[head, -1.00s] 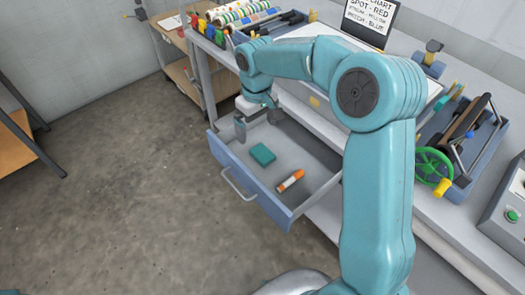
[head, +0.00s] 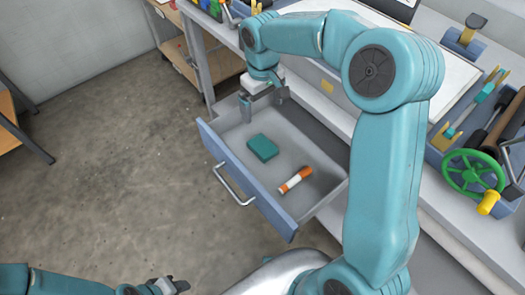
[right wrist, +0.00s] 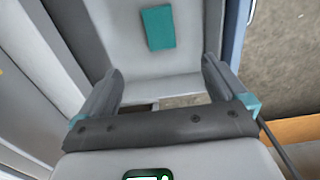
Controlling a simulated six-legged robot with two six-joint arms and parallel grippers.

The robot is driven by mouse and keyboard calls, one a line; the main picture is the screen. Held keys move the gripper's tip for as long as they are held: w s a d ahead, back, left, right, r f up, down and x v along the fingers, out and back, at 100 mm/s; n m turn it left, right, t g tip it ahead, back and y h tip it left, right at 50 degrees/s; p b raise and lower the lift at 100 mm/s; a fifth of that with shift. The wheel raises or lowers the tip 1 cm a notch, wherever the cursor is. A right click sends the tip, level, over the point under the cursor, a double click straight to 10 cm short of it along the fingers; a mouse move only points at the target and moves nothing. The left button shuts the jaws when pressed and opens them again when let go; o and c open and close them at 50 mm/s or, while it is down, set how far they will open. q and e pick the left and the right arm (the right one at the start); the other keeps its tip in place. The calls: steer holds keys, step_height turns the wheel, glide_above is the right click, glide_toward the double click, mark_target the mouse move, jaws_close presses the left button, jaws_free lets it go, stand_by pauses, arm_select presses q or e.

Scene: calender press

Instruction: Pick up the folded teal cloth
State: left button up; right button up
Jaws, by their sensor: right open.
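The folded teal cloth (head: 263,148) lies flat on the grey floor of the open drawer (head: 238,178). It also shows in the right wrist view (right wrist: 158,28), beyond the fingertips. My right gripper (head: 264,103) is open and empty over the back left part of the drawer, apart from the cloth. In the right wrist view its two fingers (right wrist: 162,72) are wide apart with nothing between them. My left gripper (head: 172,286) shows only partly at the bottom edge of the head view, far from the drawer; its jaw opening is unclear.
An orange and white tube (head: 295,180) lies in the drawer to the right of the cloth. The drawer's walls stand around both, with a metal handle (head: 233,185) in front. The workbench is behind, with a green handwheel (head: 472,174) at right. Open floor lies left.

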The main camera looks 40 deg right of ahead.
glide_above(263, 146)
step_height(263, 146, down, 12)
steer(key=shift+d+r, duration=0.1)
steer(key=shift+r, duration=0.1)
steer(key=shift+w+f, duration=0.15)
steer(key=shift+f, duration=0.45)
step_height(263, 146, down, 4)
steer(key=shift+f, duration=0.2)
steer(key=shift+r, duration=0.1)
steer(key=c, duration=1.1)
